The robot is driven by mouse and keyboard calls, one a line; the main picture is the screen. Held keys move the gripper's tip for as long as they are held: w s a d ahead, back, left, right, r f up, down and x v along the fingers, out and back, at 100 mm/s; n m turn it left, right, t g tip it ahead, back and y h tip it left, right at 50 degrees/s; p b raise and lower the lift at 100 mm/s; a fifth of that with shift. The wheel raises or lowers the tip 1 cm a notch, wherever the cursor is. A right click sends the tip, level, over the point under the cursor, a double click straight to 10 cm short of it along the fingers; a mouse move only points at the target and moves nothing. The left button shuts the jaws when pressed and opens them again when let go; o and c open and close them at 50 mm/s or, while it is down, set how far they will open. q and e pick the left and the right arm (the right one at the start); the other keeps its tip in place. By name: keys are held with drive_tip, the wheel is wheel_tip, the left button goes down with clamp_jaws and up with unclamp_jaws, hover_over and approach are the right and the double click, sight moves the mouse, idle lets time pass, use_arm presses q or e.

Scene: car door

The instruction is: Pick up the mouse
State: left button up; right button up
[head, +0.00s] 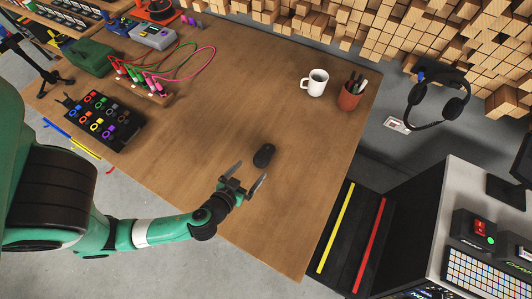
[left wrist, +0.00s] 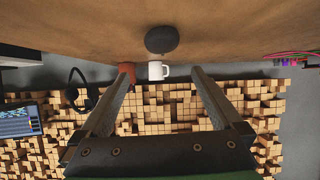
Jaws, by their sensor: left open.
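The black mouse (head: 264,155) lies on the wooden table (head: 200,130), near its front right part. It also shows in the left wrist view (left wrist: 162,40), ahead of the fingertips and between their lines. My left gripper (head: 247,179) is open and empty, just in front of the mouse and apart from it. Its two fingers (left wrist: 158,75) are spread wide in the left wrist view. My right gripper is not in view.
A white mug (head: 315,82) and a reddish pen cup (head: 349,95) stand at the table's back right. A black tray of coloured rings (head: 103,119) and cables (head: 180,68) are at the left. The table around the mouse is clear.

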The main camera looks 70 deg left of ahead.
sight(260, 161)
use_arm(q)
drive_tip(key=shift+s+d+f, duration=0.15)
drive_tip(key=shift+s+f, duration=0.5)
drive_tip(key=b+x, duration=0.3)
drive_tip(key=b, duration=0.3)
drive_tip(key=shift+f, duration=0.25)
drive_tip(key=shift+w+a+f+p, duration=0.15)
drive_tip(key=shift+w+a, duration=0.25)
drive_tip(key=shift+w, duration=0.1)
drive_tip(key=shift+w+a+f+p, duration=0.1)
drive_tip(key=shift+w+a+p, duration=0.05)
drive_tip(key=shift+w+a, duration=0.25)
drive_tip(key=shift+p+x, duration=0.45)
drive_tip(key=shift+x, duration=2.6)
drive_tip(key=shift+d+f, duration=0.15)
drive_tip(key=c, duration=1.3)
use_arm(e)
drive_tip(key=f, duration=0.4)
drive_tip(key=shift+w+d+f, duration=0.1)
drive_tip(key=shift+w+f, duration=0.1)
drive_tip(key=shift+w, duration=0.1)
